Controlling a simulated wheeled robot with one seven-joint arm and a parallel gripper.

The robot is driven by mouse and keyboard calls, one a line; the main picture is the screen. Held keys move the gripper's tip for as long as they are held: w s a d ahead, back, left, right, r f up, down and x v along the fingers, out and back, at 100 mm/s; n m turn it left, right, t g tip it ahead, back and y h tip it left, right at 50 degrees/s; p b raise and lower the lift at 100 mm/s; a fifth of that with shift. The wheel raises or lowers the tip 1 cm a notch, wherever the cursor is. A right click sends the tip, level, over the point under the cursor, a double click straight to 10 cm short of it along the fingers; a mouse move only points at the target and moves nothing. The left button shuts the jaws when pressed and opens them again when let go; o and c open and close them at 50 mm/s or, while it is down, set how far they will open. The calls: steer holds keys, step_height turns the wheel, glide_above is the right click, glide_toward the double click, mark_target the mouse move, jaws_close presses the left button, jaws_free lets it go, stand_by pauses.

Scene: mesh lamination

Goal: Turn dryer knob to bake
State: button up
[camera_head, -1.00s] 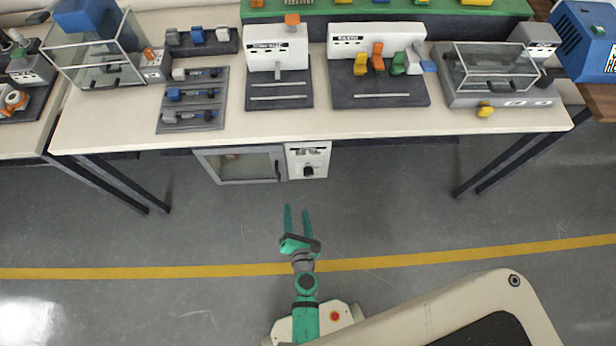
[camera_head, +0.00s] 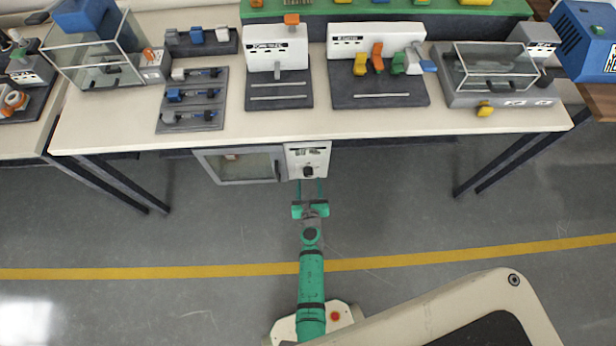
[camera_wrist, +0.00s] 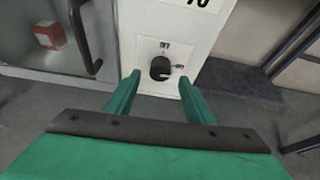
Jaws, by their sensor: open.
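The dryer (camera_head: 241,164) sits under the front edge of the workbench, with a glass door on its left and a white control panel (camera_head: 322,158) on its right. The black dryer knob (camera_head: 308,172) is low on that panel. My green gripper (camera_head: 309,186) is open and empty, just in front of the panel. In the wrist view its two fingers (camera_wrist: 158,82) stand on either side of the knob; contact is not visible.
The dryer door's dark handle (camera_wrist: 84,38) is left of my gripper, and a red and white item (camera_wrist: 48,36) shows behind the glass. The workbench (camera_head: 300,128) overhangs the dryer. Bench legs (camera_head: 505,165) stand to the right. The floor in front is clear.

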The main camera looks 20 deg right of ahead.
mark_target(308, 176)
steer(key=shift+x, duration=2.15)
steer(key=c, duration=1.1)
